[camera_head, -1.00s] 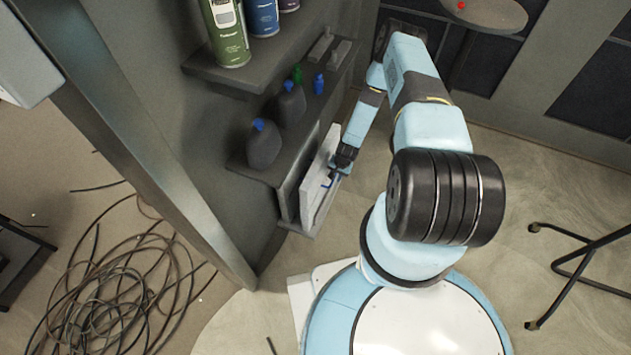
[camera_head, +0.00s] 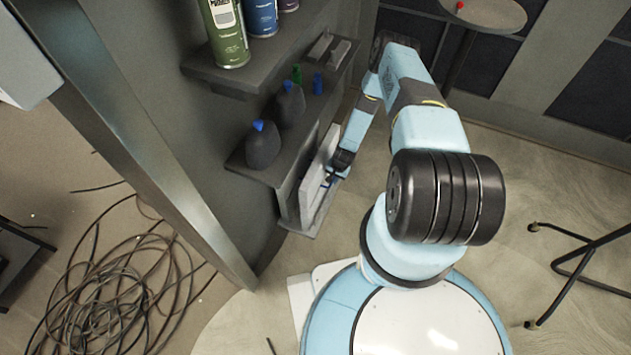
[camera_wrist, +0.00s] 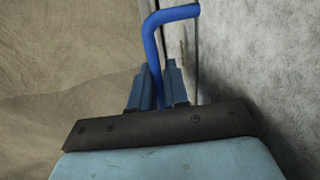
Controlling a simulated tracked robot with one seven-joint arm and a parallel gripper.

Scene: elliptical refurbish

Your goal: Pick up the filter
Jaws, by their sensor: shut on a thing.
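The filter (camera_head: 317,176) is a pale, flat panel standing on edge in the lower bay of the dark shelf unit. It has a bent blue handle, which shows clearly in the wrist view (camera_wrist: 152,38). My gripper (camera_head: 331,180) is at the panel's right face in the head view. In the wrist view my gripper (camera_wrist: 159,70) has its two blue fingers shut around the lower part of the handle. The bend of the handle sticks out beyond the fingertips. The far side of the filter is hidden.
Dark bottles with blue caps (camera_head: 264,148) stand on the shelf just left of the filter. Spray cans (camera_head: 226,35) stand on the upper shelf. Coiled cables (camera_head: 115,285) lie on the floor at left. A round table (camera_head: 490,14) is at the back.

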